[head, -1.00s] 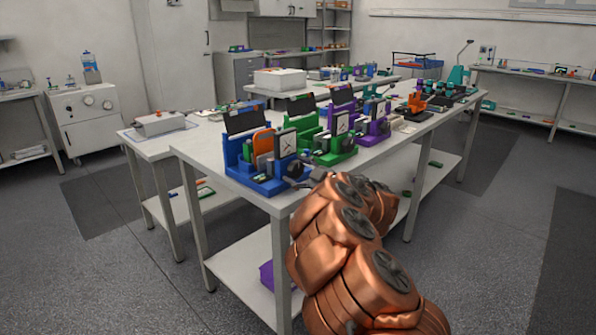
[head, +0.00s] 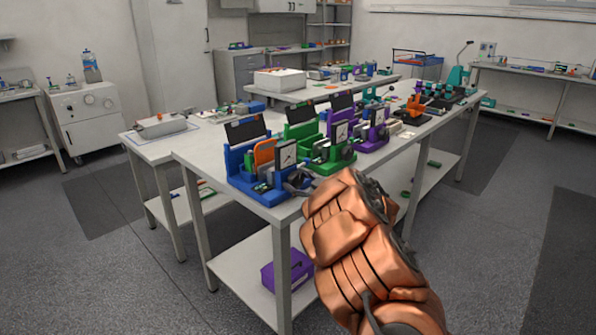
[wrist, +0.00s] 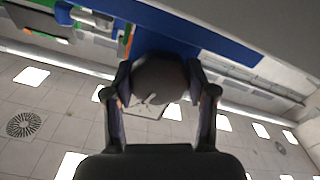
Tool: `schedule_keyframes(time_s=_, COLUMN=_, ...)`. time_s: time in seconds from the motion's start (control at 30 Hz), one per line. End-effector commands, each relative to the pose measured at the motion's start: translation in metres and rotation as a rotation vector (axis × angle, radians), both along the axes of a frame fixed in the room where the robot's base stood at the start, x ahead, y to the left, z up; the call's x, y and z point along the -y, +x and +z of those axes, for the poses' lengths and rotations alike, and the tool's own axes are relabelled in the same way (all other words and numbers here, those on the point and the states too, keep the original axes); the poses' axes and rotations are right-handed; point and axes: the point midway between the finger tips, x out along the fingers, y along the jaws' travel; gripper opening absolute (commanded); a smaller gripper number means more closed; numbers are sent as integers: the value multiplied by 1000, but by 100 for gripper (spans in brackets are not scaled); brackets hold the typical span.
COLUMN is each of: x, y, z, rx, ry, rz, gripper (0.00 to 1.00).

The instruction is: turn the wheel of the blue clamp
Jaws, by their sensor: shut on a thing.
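The blue clamp (head: 240,170) stands upright at the near corner of the white table, with an orange plate and a dial-faced block in it. In the wrist view its blue frame (wrist: 232,46) runs across the top. My gripper (head: 298,183) is at the clamp's right side, small and partly hidden by its own arm in the head view. In the wrist view my gripper (wrist: 160,92) has its two fingers on either side of a dark round wheel (wrist: 160,77), shut on it. The far side of the wheel is hidden.
A green clamp (head: 302,130) and a purple clamp (head: 375,136) stand close behind the blue one. The white table (head: 215,158) has a bare strip along its left side. A purple box (head: 285,270) lies on the lower shelf.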

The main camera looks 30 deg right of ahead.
Motion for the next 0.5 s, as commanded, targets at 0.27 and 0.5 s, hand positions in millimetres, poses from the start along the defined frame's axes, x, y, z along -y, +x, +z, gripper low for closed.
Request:
schedule_keyframes(time_s=0.27, x=0, y=0, z=8, rx=-52, ry=237, rz=-2, gripper=22)
schedule_keyframes(time_s=0.5, x=0, y=0, z=8, rx=-101, ry=450, rz=-1, gripper=22)
